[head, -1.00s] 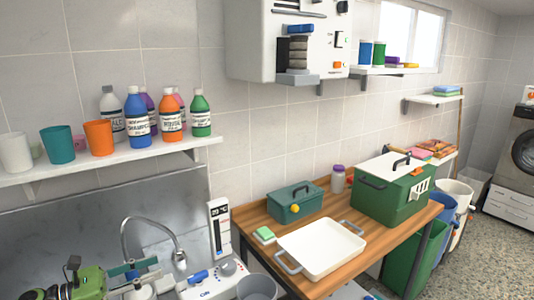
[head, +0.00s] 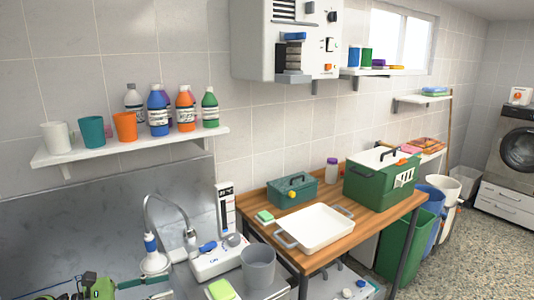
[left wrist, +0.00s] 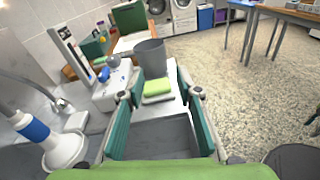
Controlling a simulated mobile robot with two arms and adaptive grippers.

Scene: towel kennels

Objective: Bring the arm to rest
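My left arm (head: 95,286) is green and comes in low at the left edge of the head view. My left gripper (head: 148,287) is at the bottom of that view, mostly cut off by the frame, over the sink counter. In the left wrist view the left gripper (left wrist: 158,100) has its two teal fingers wide apart, with nothing held between them. A grey surface shows between the fingers, and a yellow-green sponge (left wrist: 157,88) lies beyond their tips. My right gripper does not show in either view.
A grey bucket (head: 258,267), a white tap spray head (head: 155,262) and a control box (head: 215,262) stand close to the left gripper. A wooden table (head: 270,222) holds a white tray (head: 314,230), a green toolbox (head: 292,190) and a green carrier (head: 375,186). The speckled floor (head: 460,260) is clear at right.

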